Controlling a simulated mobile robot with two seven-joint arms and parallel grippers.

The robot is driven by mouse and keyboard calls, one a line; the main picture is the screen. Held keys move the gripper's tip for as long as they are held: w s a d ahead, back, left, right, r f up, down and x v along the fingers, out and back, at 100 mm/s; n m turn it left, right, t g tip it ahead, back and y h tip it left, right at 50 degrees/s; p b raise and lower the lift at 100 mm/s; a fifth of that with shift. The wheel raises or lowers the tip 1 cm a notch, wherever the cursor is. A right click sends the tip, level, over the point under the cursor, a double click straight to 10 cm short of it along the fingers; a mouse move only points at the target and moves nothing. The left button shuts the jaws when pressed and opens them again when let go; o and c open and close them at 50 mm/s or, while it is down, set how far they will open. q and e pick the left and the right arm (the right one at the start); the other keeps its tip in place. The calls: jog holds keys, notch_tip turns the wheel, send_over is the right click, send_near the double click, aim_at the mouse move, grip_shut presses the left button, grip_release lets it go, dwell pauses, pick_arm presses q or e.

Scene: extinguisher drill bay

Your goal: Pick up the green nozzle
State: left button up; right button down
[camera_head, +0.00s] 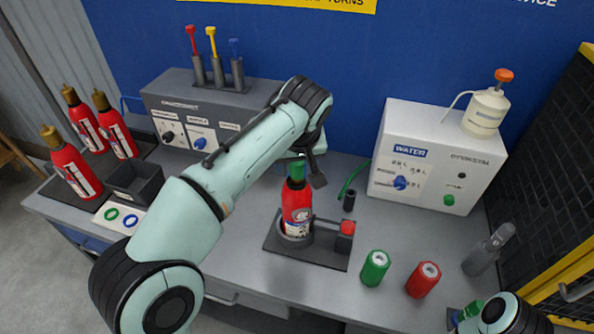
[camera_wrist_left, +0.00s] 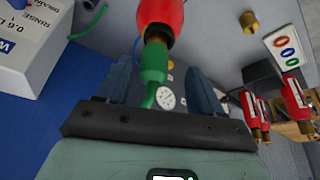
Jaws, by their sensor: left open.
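The green nozzle (camera_head: 297,171) sits on top of a red extinguisher bottle (camera_head: 297,204), which stands upright in a dark holder on the bench. In the left wrist view the nozzle (camera_wrist_left: 154,62) shows between the two fingers, with the red bottle (camera_wrist_left: 161,14) beyond it. My left gripper (camera_head: 306,166) is open around the nozzle, with a gap visible on both sides; its fingers (camera_wrist_left: 160,80) also show in the wrist view. Part of my right arm shows at the bottom right of the head view, near a small green thing (camera_head: 471,309); its jaws cannot be made out.
A green cylinder (camera_head: 375,268) and a red cylinder (camera_head: 423,279) stand front right of the holder (camera_head: 332,257). A white water box (camera_head: 432,160) stands behind them. A grey box (camera_head: 190,105) stands back left. Several red extinguishers (camera_head: 75,168) stand at the left.

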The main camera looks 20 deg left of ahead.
aim_at(297, 169)
pick_arm(q)
jog(key=shift+w+x, duration=0.15)
jog(key=shift+x, duration=1.15)
jog(key=shift+w+x, duration=0.1)
jog(key=shift+x, duration=1.2)
jog(key=shift+d, duration=0.2)
